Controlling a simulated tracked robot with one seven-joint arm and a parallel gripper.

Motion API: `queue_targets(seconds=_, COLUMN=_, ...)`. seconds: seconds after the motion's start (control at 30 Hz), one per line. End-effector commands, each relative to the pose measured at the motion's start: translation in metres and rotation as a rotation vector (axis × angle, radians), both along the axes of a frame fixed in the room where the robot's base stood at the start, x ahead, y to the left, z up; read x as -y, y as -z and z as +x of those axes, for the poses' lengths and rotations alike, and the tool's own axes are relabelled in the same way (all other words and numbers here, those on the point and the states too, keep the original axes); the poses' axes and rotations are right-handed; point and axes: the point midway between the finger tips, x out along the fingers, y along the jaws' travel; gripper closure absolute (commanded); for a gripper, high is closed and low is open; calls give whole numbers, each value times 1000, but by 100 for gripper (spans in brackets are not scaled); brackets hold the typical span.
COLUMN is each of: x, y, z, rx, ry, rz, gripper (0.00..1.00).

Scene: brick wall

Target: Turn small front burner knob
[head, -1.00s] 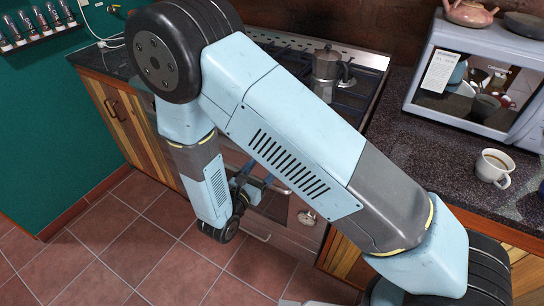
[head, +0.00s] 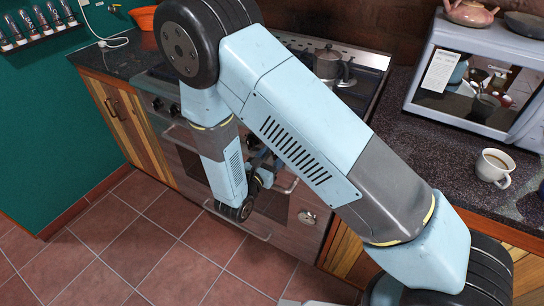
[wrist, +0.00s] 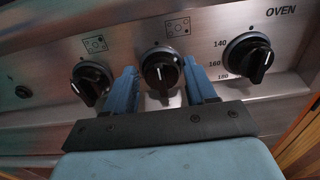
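Three black knobs with white pointer lines show on the steel stove panel in the wrist view. The middle knob (wrist: 160,71) and the left knob (wrist: 91,82) have small burner diagrams above them; I cannot read which burner each marks. The right knob (wrist: 247,58) is the oven knob, with temperature numbers. My gripper (wrist: 159,72) is open, its blue fingers on either side of the middle knob. I cannot tell if they touch it. In the head view my gripper (head: 262,166) is in front of the stove, partly hidden by my arm.
A metal pot (head: 328,64) stands on the stove top. An oven handle bar (wrist: 30,146) runs below the knobs, partly behind my gripper. A microwave (head: 475,85) and a coffee cup (head: 494,168) are on the right counter. The tiled floor (head: 140,240) at left is clear.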

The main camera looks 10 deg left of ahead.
Motion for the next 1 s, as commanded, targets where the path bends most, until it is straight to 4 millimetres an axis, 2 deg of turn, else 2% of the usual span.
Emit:
queue_targets(seconds=0.07, x=0, y=0, z=0, rx=0, ry=0, rz=0, gripper=52)
queue_targets(seconds=0.4, x=0, y=0, z=0, rx=0, ry=-1, rz=0, gripper=85)
queue_targets(seconds=0.73, x=-1, y=0, z=0, rx=-14, ry=-2, rz=-39, gripper=86)
queue_targets(seconds=1.0, x=-5, y=0, z=0, rx=-71, ry=-4, rz=-195, gripper=86)
